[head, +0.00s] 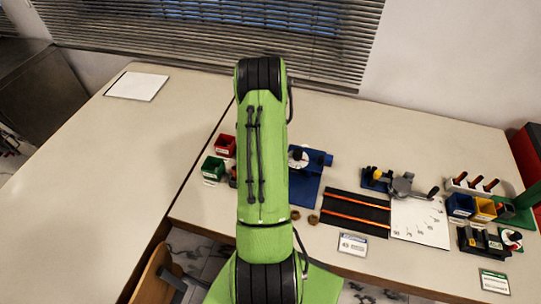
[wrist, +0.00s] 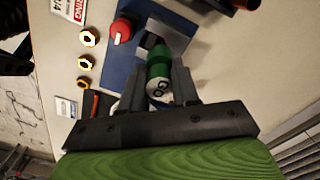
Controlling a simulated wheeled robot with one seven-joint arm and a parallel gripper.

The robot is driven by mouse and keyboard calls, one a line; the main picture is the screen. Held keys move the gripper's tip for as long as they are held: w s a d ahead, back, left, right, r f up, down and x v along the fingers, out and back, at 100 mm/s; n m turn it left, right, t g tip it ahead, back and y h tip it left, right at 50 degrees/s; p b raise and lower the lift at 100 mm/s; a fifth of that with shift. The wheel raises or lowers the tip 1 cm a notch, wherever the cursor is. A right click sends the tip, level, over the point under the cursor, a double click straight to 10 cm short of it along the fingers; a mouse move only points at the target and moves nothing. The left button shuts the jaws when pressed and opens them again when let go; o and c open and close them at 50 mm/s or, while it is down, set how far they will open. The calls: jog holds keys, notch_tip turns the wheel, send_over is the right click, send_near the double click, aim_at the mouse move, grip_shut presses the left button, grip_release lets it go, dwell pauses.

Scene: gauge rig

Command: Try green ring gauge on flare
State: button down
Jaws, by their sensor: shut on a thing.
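In the wrist view my gripper (wrist: 161,76) is shut on a green gauge (wrist: 158,66) with a grey, marked end face turned toward the camera. The gauge is between the two dark fingers, above or at a blue fixture plate (wrist: 122,68). A dark block (wrist: 150,41) lies just beyond it; I cannot tell whether they touch. A red round part (wrist: 121,31) with a pale tip is to the left. I cannot make out the flare for certain. In the head view my arm hides the gripper and gauge; the blue fixture (head: 305,188) shows to its right.
Several brass-coloured nuts (wrist: 85,62) lie left of the plate. In the head view, a red bin (head: 224,146) and green bin (head: 212,168) stand left of my arm. A black mat with orange strips (head: 350,213) and a white marked sheet (head: 420,222) lie right. The left table is mostly clear.

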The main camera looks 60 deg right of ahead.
jog(key=shift+r+p, duration=1.05)
jog(key=shift+r, duration=1.05)
